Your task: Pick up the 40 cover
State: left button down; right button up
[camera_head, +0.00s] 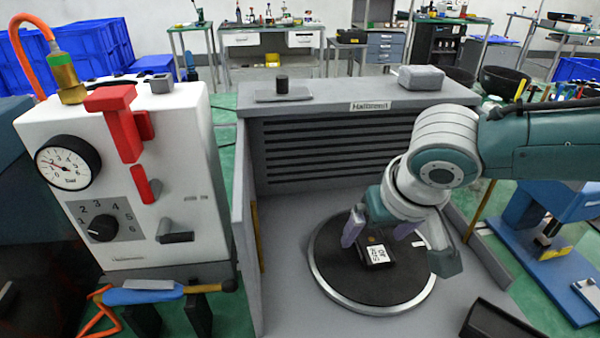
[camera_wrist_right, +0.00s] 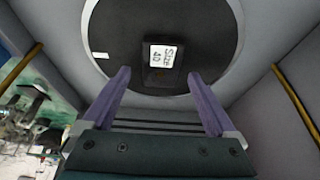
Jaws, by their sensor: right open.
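The 40 cover (camera_head: 374,256) is a small dark block with a white label reading "Size 40". It lies on the round black turntable (camera_head: 400,285) with a pale metal rim. It also shows in the right wrist view (camera_wrist_right: 159,75), upper middle, beyond the fingertips. My right gripper (camera_head: 380,238) is open, with purple fingers on either side of the cover in the head view. In the wrist view the gripper (camera_wrist_right: 160,82) has nothing between its fingers, and the cover looks farther off, roughly centred. I cannot tell the exact gap. My left gripper is not in view.
A grey enclosure (camera_head: 350,190) with a slatted back wall surrounds the turntable. Its top ledge holds a grey block (camera_head: 421,78) and a black knob on a plate (camera_head: 282,88). A white gauge panel (camera_head: 150,190) stands at left. A dark box (camera_head: 500,322) is at front right.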

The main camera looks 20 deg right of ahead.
jog(key=shift+w+f, duration=0.2)
jog(key=shift+f, duration=0.2)
jog(key=shift+f, duration=0.15)
jog(key=shift+c, duration=0.3)
jog(key=c, duration=1.3)
jog(key=shift+c, duration=0.4)
